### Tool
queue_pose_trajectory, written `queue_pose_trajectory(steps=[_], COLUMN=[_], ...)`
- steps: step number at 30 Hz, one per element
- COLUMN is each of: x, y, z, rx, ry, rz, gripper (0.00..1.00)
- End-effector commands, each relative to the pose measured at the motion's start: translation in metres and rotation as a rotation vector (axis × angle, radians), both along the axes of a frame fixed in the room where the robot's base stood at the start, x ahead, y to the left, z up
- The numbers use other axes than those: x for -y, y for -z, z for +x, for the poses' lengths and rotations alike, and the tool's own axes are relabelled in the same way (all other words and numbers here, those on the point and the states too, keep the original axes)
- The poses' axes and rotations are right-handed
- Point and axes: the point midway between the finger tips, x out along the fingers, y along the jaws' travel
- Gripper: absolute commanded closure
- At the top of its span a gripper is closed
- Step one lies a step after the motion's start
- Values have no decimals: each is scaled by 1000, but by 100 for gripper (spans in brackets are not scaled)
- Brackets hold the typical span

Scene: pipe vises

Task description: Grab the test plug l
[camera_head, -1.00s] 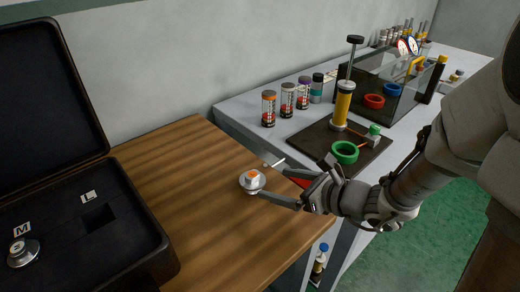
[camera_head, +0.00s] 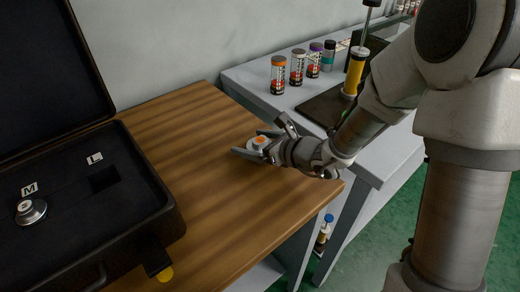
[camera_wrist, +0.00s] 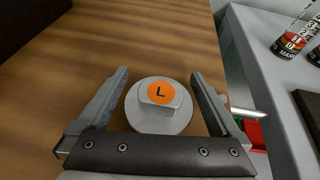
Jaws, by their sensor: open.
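The test plug L (camera_wrist: 160,105) is a round grey disc with a raised block on top and an orange label marked "L". It sits on the wooden table (camera_head: 200,120), and its orange top (camera_head: 260,140) also shows in the head view. My gripper (camera_head: 256,141) is low over the table. In the wrist view my gripper (camera_wrist: 160,88) is open, with one finger on each side of the plug. Small gaps show between the fingers and the disc. The plug's near edge lies close to the gripper's palm bar.
An open black case (camera_head: 150,205) stands at the left, with an empty square slot by its "L" label (camera_head: 95,158) and another plug (camera_head: 31,211) by its "M" label. Several capped bottles (camera_head: 278,75) and a yellow cylinder (camera_head: 354,75) stand on the grey bench behind.

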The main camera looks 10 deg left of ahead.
Motion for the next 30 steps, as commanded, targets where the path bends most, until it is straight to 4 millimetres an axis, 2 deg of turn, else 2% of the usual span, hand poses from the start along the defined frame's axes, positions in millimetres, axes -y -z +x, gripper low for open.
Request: queue_pose_trajectory(steps=[8, 22, 30], x=[-2, -2, -2], y=[1, 1, -2], z=[2, 1, 2], rx=[0, 0, 1], ry=[0, 1, 1], rz=[0, 0, 1], gripper=[2, 85, 86])
